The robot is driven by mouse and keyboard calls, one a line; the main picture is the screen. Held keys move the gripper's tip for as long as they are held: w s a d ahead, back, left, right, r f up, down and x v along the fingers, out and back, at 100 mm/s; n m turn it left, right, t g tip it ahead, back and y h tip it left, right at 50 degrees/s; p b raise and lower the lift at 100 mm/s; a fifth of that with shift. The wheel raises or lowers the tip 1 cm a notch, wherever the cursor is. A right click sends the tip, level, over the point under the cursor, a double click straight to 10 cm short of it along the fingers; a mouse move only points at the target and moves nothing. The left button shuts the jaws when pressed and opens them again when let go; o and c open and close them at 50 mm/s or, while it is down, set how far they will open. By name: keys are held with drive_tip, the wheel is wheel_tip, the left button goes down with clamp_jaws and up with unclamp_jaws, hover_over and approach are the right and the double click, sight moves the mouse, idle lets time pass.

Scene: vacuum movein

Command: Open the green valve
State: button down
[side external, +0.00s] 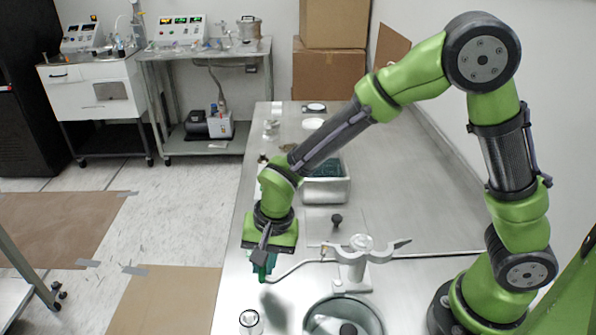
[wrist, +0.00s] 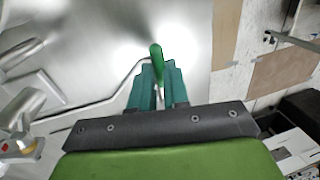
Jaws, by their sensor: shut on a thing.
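The green valve handle (wrist: 156,52) shows in the wrist view at the end of a thin bent metal tube (wrist: 95,109). My gripper (wrist: 159,75) has its two teal fingers on either side of the handle and is shut on it. The handle's lower part is partly hidden between the fingers. In the side view my gripper (side external: 262,266) points down over the left side of the metal table, at the end of the bent tube (side external: 293,268). The valve handle cannot be made out clearly there.
A clear glass vessel (side external: 250,321) stands near the front left edge. A metal tray (side external: 326,191) and a black knob (side external: 337,219) are farther back. The right side of the table is clear.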

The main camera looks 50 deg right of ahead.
drive_tip(key=c, duration=1.1)
unclamp_jaws()
wheel_tip(320, 180, up, 17)
drive_tip(key=s+d, duration=0.2)
drive_tip(key=shift+s+d+f, duration=0.15)
drive_tip(key=shift+s+f, duration=0.05)
